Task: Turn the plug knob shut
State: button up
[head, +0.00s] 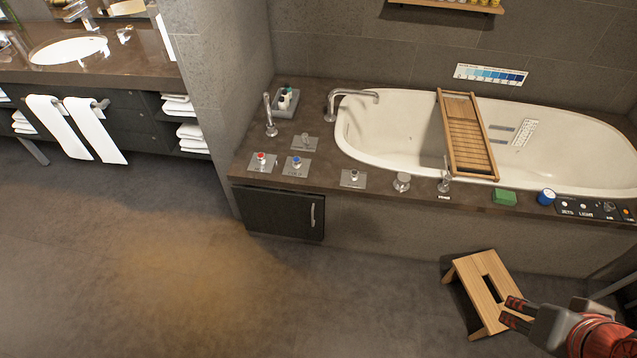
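Several metal knobs stand on the brown bath deck, and I cannot read which one is the plug knob. A large round chrome knob (402,182) sits at the front edge of the tub. Left of it are a small knob on a square plate (353,177), a blue-topped knob (296,163), a red-topped knob (262,158) and another plated knob (307,143). A chrome lever (445,178) with a small label stands to its right. My gripper (505,307) is at the lower right, its fingers apart and empty, far from the knobs.
A wooden step stool (484,290) stands on the floor beside my gripper. The white bathtub (390,130) has a wooden tray (466,130) across it. A green block (504,197), a blue-topped jar (546,197) and a control panel (590,209) line the front deck. The floor at left is clear.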

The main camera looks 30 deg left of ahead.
aim_at(353, 174)
jog(key=u, duration=1.05)
jog(key=i+j+z, duration=0.2)
jog(key=i, duration=0.2)
jog(key=i+j+z, duration=0.35)
jog(key=j+z, duration=0.15)
jog(key=j, duration=0.55)
jog(key=i+j+z, duration=0.1)
jog(key=j+z, duration=0.15)
jog(key=j, duration=0.5)
